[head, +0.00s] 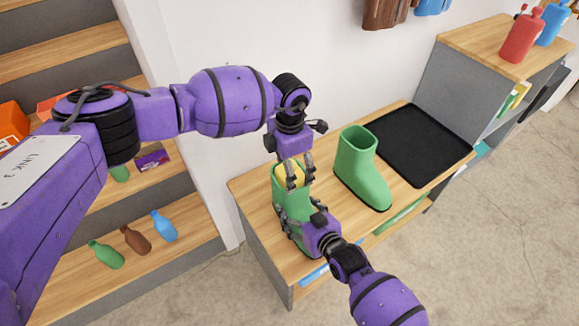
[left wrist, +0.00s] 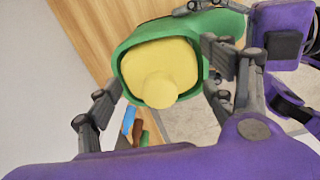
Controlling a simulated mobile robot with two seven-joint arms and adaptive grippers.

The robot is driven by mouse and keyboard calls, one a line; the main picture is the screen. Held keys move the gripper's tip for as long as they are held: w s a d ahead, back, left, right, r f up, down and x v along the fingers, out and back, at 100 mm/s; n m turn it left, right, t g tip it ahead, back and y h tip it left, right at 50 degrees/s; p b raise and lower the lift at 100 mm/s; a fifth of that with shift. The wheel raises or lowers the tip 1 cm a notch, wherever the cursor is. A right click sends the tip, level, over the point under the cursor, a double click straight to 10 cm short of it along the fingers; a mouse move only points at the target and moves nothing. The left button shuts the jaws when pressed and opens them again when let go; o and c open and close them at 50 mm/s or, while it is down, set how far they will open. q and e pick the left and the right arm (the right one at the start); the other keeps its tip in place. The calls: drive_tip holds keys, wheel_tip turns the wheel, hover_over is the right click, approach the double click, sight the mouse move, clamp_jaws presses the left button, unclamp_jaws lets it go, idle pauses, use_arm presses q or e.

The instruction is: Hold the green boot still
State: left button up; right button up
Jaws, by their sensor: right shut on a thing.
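A green boot (head: 281,193) stands upright on the wooden-topped bench (head: 254,197). A yellow piece with a round knob (left wrist: 160,75) sits in its opening, and the boot's green rim (left wrist: 122,62) surrounds it in the left wrist view. My right gripper (head: 298,224) is shut on this boot, low on its body. My left gripper (head: 298,176) is above the boot's top, its fingers spread on either side of the yellow piece and apart from it. A second green boot (head: 357,160) stands free to the right. The held boot's lower part is partly hidden by my right gripper.
A black tray (head: 417,143) lies on the bench beyond the second boot. A higher cabinet (head: 489,47) with red (head: 522,38) and blue bottles stands at the right. Stepped shelves (head: 130,265) with bottles are at the left, by the white wall.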

use_arm(q)
drive_tip(key=shift+o, duration=0.8)
wheel_tip(320, 180, up, 12)
use_arm(e)
drive_tip(key=o, duration=1.6)
